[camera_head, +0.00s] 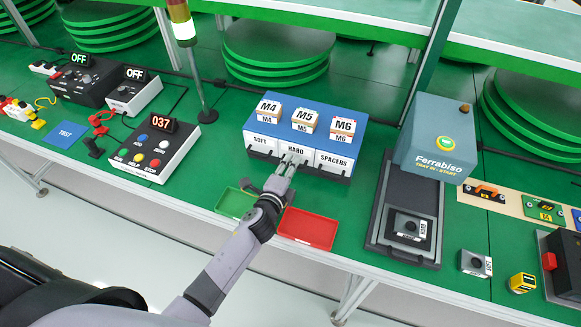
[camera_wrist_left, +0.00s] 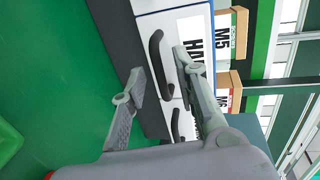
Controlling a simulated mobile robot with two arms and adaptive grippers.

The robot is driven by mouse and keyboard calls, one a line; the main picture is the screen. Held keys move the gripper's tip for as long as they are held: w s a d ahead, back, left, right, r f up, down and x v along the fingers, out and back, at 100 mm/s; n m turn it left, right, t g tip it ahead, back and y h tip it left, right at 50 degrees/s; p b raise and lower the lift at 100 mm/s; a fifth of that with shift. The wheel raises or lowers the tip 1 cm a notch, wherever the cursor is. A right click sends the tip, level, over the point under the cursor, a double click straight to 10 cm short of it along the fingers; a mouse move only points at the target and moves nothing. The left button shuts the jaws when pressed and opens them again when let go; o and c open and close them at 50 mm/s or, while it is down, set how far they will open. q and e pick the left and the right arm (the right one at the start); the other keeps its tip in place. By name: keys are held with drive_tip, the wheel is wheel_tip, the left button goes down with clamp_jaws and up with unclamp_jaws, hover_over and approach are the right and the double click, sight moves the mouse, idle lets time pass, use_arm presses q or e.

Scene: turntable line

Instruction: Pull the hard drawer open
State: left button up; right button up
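The blue drawer unit (camera_head: 338,124) stands on the green bench with three white-fronted drawers labelled SOFT, HARD and SPACERS. The hard drawer (camera_head: 296,151) is in the middle, its front roughly level with its neighbours. My left gripper (camera_head: 290,163) is at its front and partly hides its handle. In the left wrist view, the gripper (camera_wrist_left: 159,66) is open, with its fingers apart. The dark curved handle (camera_wrist_left: 156,50) of the hard drawer shows between the fingertips. I cannot tell whether a finger touches it. My right gripper is out of view.
A green tray (camera_head: 236,203) and a red tray (camera_head: 308,228) lie on the bench in front of the drawers, with my arm passing over them. A control box (camera_head: 157,150) stands to the left, and the grey-blue Ferrabiso machine (camera_head: 437,140) to the right.

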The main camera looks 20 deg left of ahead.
use_arm(q)
drive_tip(key=shift+c, duration=0.5)
clamp_jaws()
drive_tip(key=shift+s, duration=0.1)
idle(0.3)
